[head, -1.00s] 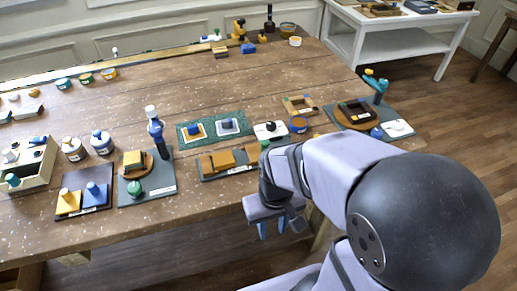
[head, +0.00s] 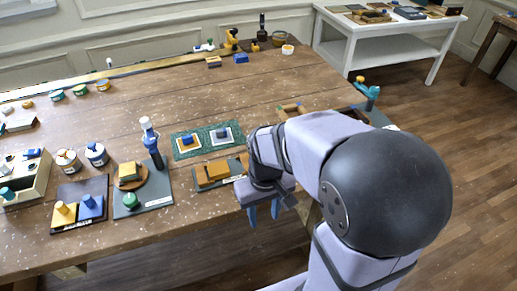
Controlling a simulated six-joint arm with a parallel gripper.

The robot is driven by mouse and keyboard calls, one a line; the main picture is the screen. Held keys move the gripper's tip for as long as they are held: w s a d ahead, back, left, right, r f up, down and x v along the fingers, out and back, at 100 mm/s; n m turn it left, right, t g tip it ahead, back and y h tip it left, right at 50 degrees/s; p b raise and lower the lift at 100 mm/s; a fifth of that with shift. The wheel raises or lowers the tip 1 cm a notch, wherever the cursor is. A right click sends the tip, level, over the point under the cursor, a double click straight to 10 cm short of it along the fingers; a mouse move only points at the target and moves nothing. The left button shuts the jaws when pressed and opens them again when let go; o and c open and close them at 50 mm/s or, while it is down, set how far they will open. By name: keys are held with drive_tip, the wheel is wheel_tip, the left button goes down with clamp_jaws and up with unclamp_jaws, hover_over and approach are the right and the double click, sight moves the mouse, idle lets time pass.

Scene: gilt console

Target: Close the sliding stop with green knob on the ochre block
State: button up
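The ochre block (head: 211,172) lies on a dark grey board near the front edge of the table. Its right end is hidden behind my wrist. I cannot make out a sliding stop or its green knob on it now. My gripper (head: 264,213) is to the right of the block and nearer the camera, pointing down by the table's front edge. Its two blue fingers stand apart with nothing seen between them. A round green knob (head: 130,200) shows on a separate grey board further left.
That separate grey board (head: 156,198) carries an upright post with a blue top (head: 150,134). A green mat (head: 184,153) with two small framed pieces lies behind the ochre block. A dark tray (head: 97,213) with yellow and blue pieces stands at left. My arm covers the table's right side.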

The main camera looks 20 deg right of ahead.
drive_tip(key=w+d+r+p, duration=0.1)
drive_tip(key=w+d+r, duration=0.1)
drive_tip(key=w, duration=0.4)
drive_tip(key=w+d+r+n+p, duration=0.1)
drive_tip(key=w+r, duration=0.4)
drive_tip(key=w, duration=0.1)
drive_tip(key=w+d+r+n+p, duration=0.1)
drive_tip(key=w+d+r+p, duration=0.1)
drive_tip(key=w, duration=0.4)
drive_tip(key=shift+w+d+r, duration=0.15)
drive_tip(key=shift+r, duration=0.25)
drive_tip(key=shift+w+d+r, duration=0.15)
drive_tip(key=shift+r, duration=0.25)
drive_tip(key=shift+f, duration=0.1)
drive_tip(key=shift+f+p, duration=1.2)
drive_tip(key=shift+f, duration=2.35)
clamp_jaws()
